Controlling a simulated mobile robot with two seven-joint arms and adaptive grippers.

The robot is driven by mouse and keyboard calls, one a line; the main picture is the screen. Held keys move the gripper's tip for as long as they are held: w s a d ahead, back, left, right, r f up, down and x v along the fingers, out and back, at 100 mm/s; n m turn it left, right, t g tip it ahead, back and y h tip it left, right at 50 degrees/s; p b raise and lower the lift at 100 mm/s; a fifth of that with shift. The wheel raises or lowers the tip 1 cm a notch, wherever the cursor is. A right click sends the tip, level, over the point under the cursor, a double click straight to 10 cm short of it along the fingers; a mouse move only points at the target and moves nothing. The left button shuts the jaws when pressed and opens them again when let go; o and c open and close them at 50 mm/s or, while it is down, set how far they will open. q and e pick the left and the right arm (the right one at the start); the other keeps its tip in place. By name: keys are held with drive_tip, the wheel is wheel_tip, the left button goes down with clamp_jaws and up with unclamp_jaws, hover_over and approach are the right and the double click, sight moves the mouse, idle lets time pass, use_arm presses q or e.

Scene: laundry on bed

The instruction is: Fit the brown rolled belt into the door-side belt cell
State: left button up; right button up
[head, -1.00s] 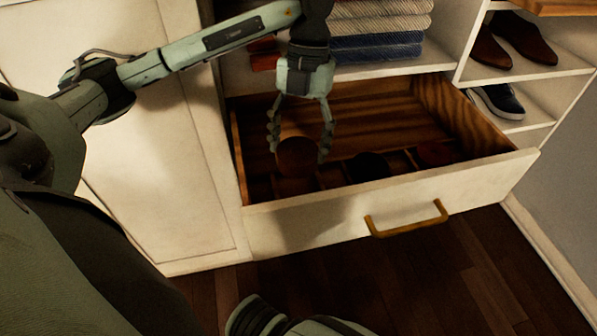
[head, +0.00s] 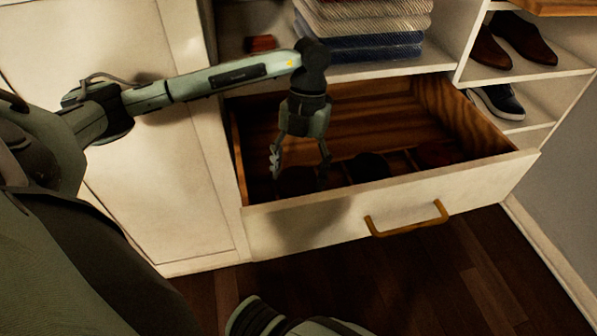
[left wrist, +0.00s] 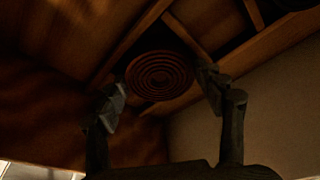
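The brown rolled belt (left wrist: 158,76) shows as a coil between my left gripper's fingertips in the left wrist view, with its edges against both. In the head view the belt (head: 296,182) is dark and low inside the open drawer (head: 330,205), at its left front. My left gripper (head: 300,170) points down into the drawer, its fingers on either side of the belt. Thin wooden dividers (left wrist: 184,36) mark the cells around the belt; it appears over the leftmost front cell. Whether it touches the cell floor is hard to tell. My right gripper is not in view.
A black rolled belt (head: 370,165) and a reddish one (head: 435,154) lie in cells farther right. The drawer's back area is empty. Folded clothes (head: 365,35) sit on the shelf above, shoes (head: 512,40) on shelves to the right. A cabinet door panel (head: 120,150) stands left.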

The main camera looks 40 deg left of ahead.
use_arm(q)
drive_tip(key=o, duration=0.3)
drive_tip(key=shift+o, duration=0.2)
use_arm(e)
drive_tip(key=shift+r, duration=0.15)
use_arm(q)
drive_tip(key=shift+r, duration=0.2)
drive_tip(key=v, duration=1.1)
drive_tip(key=shift+r, duration=0.4)
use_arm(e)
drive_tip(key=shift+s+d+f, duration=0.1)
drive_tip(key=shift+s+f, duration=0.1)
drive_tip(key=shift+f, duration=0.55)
use_arm(q)
drive_tip(key=shift+w, duration=0.1)
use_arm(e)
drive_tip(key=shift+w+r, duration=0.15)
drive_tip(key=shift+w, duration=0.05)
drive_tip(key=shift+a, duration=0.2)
